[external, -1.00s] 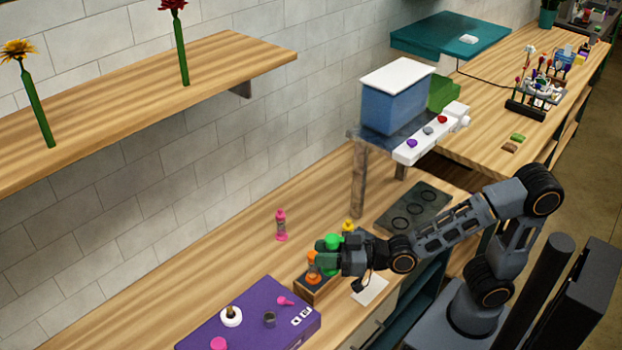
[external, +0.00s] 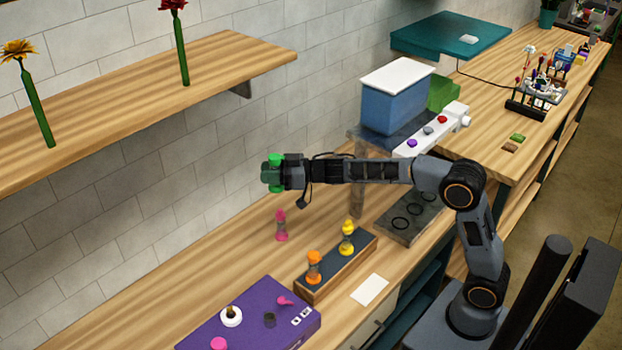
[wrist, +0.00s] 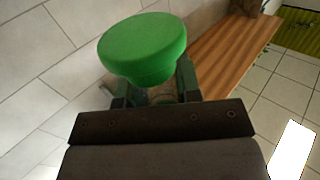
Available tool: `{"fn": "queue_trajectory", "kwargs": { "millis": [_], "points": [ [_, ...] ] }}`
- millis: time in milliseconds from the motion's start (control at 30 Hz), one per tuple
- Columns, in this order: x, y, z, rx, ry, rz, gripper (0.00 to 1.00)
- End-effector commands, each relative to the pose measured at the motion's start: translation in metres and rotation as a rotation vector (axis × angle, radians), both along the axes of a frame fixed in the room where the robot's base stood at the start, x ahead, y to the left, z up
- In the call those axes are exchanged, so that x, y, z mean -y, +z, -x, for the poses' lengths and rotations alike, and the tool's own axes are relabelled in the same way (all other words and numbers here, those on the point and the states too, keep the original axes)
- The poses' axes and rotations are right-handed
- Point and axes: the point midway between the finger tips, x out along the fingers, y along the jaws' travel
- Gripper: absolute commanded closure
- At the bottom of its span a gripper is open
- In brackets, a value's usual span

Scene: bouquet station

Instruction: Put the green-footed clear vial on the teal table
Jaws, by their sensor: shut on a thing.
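The green-footed clear vial (external: 276,159) is held in my gripper (external: 268,173), raised well above the wooden counter in front of the tiled wall. In the wrist view its wide green end (wrist: 143,46) faces the camera between the two fingers of my gripper (wrist: 155,88). The clear part is mostly hidden by the fingers. The teal table (external: 425,42) is at the back, right of centre, with a small pale object (external: 468,40) on top. It is far from my gripper.
A wooden rack (external: 345,267) holds an orange vial (external: 314,266) and a yellow vial (external: 347,238). A pink vial (external: 281,225) stands on the counter nearby. A blue bin (external: 396,98) with a white lid stands between my gripper and the teal table. A wooden shelf (external: 230,62) hangs at upper left.

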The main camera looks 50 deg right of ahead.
Motion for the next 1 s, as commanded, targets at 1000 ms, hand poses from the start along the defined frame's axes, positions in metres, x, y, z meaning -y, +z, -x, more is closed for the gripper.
{"fn": "queue_trajectory", "kwargs": {
  "millis": [1000],
  "points": [
    [0.053,-0.134,-0.044,0.004,0.005,-0.002,1.00]
  ]
}}
